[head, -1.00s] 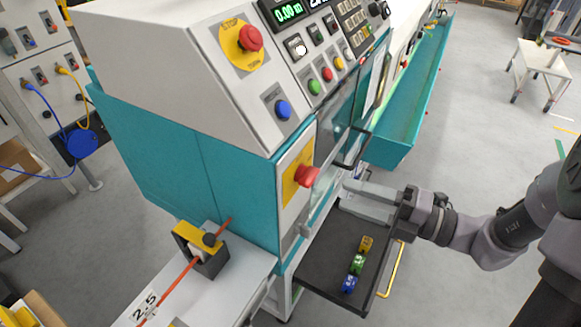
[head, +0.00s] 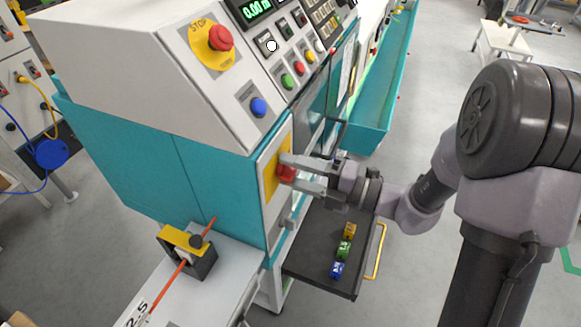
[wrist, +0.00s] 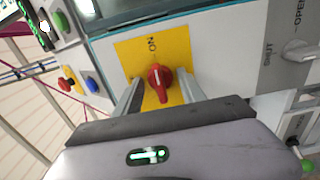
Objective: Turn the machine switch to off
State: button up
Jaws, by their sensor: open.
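The machine switch (head: 287,172) is a red rotary knob on a yellow plate on the front of the teal and white machine. In the wrist view the knob (wrist: 160,78) has a pale pointer line, and the plate's upper part reads "NO" as seen. My gripper (head: 291,174) is at the switch, with one finger above and one below the knob in the head view. In the wrist view the open fingers (wrist: 159,95) stand on both sides of the knob, with a gap to each side. Whether the fingertips touch the plate cannot be told.
A red stop button (head: 221,37) and a blue button (head: 258,107) are on the panel above. A dark open tray (head: 318,256) with small coloured blocks sits below my gripper. A lever marked open and shut (wrist: 300,50) is right of the switch.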

jog(key=c, duration=0.8)
jog(key=n+b, duration=0.2)
jog(key=n, duration=0.1)
jog(key=shift+f, duration=0.15)
jog(key=shift+n+b, duration=2.35)
jog(key=shift+n, duration=0.55)
jog(key=shift+n+b, duration=1.85)
jog(key=shift+n, duration=0.15)
jog(key=shift+n+b, duration=1.8)
jog(key=shift+b, duration=0.1)
jog(key=shift+n+b, duration=0.4)
jog(key=o, duration=1)
jog(key=shift+c, duration=0.2)
